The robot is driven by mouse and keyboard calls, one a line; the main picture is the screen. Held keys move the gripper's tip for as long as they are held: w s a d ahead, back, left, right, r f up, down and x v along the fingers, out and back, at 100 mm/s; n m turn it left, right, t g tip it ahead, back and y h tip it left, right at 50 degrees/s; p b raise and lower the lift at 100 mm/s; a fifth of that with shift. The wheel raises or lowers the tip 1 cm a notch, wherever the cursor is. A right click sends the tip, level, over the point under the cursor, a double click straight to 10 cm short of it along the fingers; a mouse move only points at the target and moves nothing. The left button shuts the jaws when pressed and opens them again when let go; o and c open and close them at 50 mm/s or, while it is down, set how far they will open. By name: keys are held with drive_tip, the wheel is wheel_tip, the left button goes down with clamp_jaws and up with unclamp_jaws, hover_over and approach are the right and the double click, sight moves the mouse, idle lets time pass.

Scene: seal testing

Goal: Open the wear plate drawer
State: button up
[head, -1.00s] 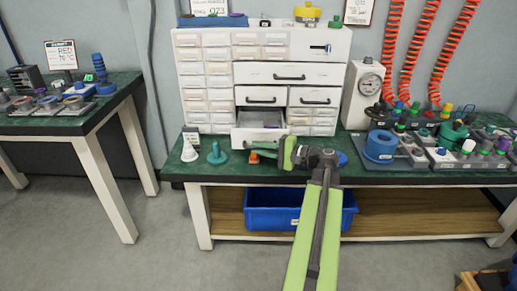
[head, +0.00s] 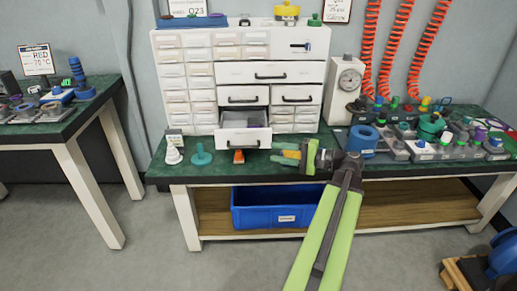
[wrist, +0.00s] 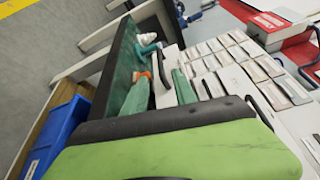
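The white drawer cabinet (head: 237,52) stands on the green bench. One lower drawer (head: 244,137) with a dark handle is pulled out, its grey inside showing. The drawers above it, such as the wide one (head: 270,72), are shut. I cannot read which drawer is the wear plate one. My gripper (head: 284,154) is right of the pulled-out drawer and in front of the cabinet, with its fingers pointing left. In the wrist view its two teal fingers are spread, with the white drawer front (wrist: 164,90) showing between them. They look apart from the handle, and nothing is held.
An orange piece (head: 239,156), a teal plunger-like part (head: 201,155) and a white cone (head: 173,155) stand at the bench front. A blue bin (head: 277,208) sits on the shelf below.

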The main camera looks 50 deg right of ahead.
drive_tip(key=v, duration=0.4)
drive_tip(key=shift+s, duration=0.2)
